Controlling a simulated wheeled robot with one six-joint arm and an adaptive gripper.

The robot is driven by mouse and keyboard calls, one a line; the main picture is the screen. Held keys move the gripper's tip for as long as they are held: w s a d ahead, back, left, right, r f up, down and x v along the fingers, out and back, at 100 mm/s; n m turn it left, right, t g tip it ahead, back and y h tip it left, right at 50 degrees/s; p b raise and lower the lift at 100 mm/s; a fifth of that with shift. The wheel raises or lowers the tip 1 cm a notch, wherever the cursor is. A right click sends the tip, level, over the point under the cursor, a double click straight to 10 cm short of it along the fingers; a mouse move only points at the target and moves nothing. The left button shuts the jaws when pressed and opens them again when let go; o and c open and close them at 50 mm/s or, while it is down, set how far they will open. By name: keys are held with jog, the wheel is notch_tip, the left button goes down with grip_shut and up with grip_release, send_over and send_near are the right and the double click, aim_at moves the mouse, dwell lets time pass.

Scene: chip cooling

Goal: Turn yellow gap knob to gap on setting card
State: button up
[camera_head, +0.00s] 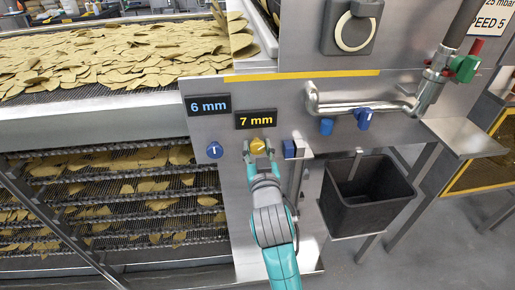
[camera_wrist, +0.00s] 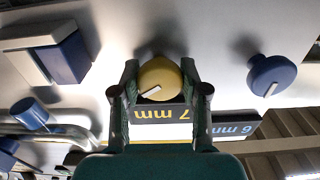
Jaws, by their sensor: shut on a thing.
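The yellow gap knob (camera_head: 258,145) is on the grey machine panel, under the display with yellow text "7 mm" (camera_head: 256,119). My gripper (camera_head: 258,151) is shut on this knob, one finger on each side. In the wrist view, which is upside down, the yellow knob (camera_wrist: 158,76) sits between the fingers of my gripper (camera_wrist: 160,80), and its white mark points sideways and slightly tilted. The setting card (camera_head: 495,18) at the top right is cut off by the picture edge; "25 mbar" and "SPEED 5" show, but no gap line shows.
A blue knob (camera_head: 215,150) is left of the yellow one, under a "6 mm" display (camera_head: 208,104). A blue switch block (camera_head: 290,149) is close on the right. A bent steel pipe (camera_head: 365,105) with blue valves and a black bin (camera_head: 365,195) are further right. Chips fill the conveyor (camera_head: 90,112).

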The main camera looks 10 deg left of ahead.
jog(key=n, duration=0.5)
jog(key=shift+n, duration=0.3)
jog(key=n, duration=0.5)
jog(key=shift+n, duration=0.3)
jog(key=o, duration=1.2)
jog(key=shift+c, duration=0.2)
jog(key=v, duration=1.2)
